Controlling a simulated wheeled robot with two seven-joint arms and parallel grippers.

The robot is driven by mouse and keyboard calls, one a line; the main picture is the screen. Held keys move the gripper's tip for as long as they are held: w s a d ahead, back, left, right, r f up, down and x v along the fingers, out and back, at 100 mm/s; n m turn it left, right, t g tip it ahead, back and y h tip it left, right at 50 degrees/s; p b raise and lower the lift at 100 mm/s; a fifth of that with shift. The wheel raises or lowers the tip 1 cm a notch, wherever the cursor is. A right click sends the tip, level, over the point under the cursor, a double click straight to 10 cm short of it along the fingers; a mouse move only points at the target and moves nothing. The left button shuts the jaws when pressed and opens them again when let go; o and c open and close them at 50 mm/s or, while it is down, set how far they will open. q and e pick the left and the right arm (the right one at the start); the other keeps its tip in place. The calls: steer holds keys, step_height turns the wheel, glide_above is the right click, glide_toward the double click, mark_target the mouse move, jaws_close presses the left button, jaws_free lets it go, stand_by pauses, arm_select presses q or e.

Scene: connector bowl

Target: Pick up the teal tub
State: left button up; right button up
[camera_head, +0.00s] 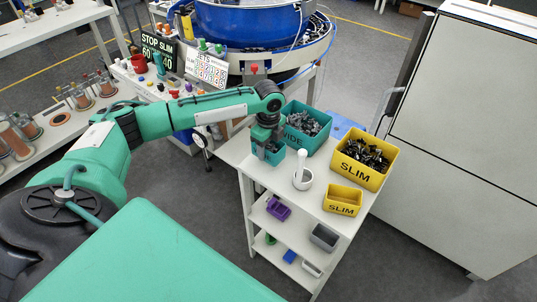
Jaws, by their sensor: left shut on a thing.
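A small teal tub (270,155) is at the left back corner of the white shelf unit's top. My left gripper (266,143) reaches down over it from above and is shut on it. The gripper hides part of the tub, and I cannot tell whether the tub touches the top. A larger teal bin (297,142) marked WIDE, full of grey parts, stands just behind and to the right. My right gripper is not in view.
On the same top stand a white mortar with pestle (303,181), a large yellow SLIM bin (357,175) of dark parts and a small yellow SLIM tub (342,203). Lower shelves hold a purple tub (278,209) and a grey tub (324,237). A blue bowl machine (250,24) stands behind.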

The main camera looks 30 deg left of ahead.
arm_select(q)
step_height(320, 180, up, 16)
steer(key=b, duration=0.1)
stand_by(0.9)
